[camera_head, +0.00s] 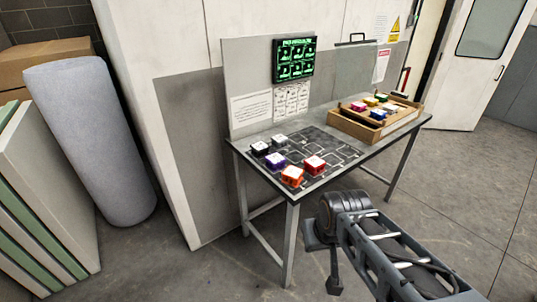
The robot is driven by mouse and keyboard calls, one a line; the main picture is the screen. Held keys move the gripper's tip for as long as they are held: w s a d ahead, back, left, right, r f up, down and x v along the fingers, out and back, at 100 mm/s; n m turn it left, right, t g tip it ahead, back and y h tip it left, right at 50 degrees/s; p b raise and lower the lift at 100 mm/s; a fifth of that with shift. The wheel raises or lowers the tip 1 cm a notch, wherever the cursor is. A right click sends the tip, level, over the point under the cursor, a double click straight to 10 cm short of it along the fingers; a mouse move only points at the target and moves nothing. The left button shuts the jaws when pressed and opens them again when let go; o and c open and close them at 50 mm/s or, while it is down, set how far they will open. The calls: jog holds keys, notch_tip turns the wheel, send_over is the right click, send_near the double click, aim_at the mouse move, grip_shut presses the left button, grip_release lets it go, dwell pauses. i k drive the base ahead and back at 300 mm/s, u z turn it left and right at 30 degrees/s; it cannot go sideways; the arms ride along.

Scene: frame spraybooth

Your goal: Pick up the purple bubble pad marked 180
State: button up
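A purple block with a white top (275,161) sits on the dark marked mat at the left part of the table. It stands among a black, a white-topped, an orange and a red block. Its marking is too small to read. A second bluish-purple block (378,114) lies in the wooden tray, its marking also unreadable. My arm reaches in from the lower right. The dark end that seems to be my gripper (322,258) hangs in front of the table, below its top and apart from all blocks. Its fingers are not clear.
The table (340,163) bears the wooden tray (400,129) of coloured blocks at its right. A back panel holds a green-lit screen (293,60) and paper sheets. A grey roll (92,140) and leaning boards (40,195) stand left. The floor at right is clear.

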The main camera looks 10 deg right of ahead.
aim_at(275, 162)
jog(key=u, duration=0.7)
jog(key=i, duration=0.95)
jog(key=u, duration=0.9)
